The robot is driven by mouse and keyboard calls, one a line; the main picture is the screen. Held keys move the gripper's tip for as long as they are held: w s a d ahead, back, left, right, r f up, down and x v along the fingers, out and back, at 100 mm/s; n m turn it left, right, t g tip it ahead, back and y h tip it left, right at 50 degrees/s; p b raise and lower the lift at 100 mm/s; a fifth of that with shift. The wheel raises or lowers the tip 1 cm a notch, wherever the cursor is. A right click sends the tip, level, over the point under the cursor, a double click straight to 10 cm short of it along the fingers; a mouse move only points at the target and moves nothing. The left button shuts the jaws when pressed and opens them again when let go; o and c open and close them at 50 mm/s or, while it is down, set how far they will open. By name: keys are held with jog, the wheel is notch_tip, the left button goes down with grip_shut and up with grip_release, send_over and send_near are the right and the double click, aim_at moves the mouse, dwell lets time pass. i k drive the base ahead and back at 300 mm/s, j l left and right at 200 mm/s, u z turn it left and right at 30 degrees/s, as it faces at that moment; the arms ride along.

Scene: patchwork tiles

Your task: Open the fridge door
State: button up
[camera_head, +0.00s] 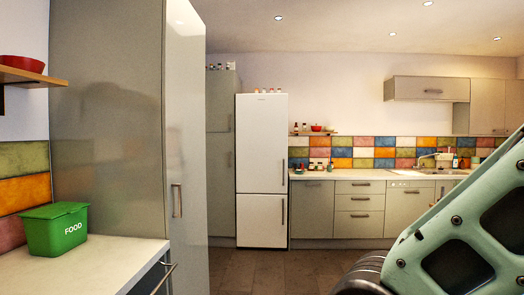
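The white fridge (262,150) stands across the room against the far wall, left of the counter. It has a tall upper door and a smaller lower door, and both look shut. Vertical handles run along the right edge of the doors, one on the upper door (284,174) and one on the lower door (283,210). Part of my own arm fills the lower right of the view, much nearer than the fridge. My gripper is not in view.
A tall grey cabinet (110,120) stands close on the left, beside a counter (90,270) with a green food box (55,230). Brown floor (270,270) lies clear before the fridge. Lower cabinets with drawers (360,204) stand right of it.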

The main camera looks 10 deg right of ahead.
aim_at(261, 119)
jog(key=i+z, duration=0.2)
jog(key=z, duration=0.15)
jog(key=i, duration=2.1)
jog(key=i+z, duration=0.1)
jog(key=i, duration=0.9)
jog(key=i+j, duration=0.15)
jog(key=i, duration=0.9)
jog(key=i+j, duration=0.1)
jog(key=i, duration=0.95)
jog(key=i+j, duration=0.1)
jog(key=i, duration=0.95)
jog(key=l+z, duration=0.05)
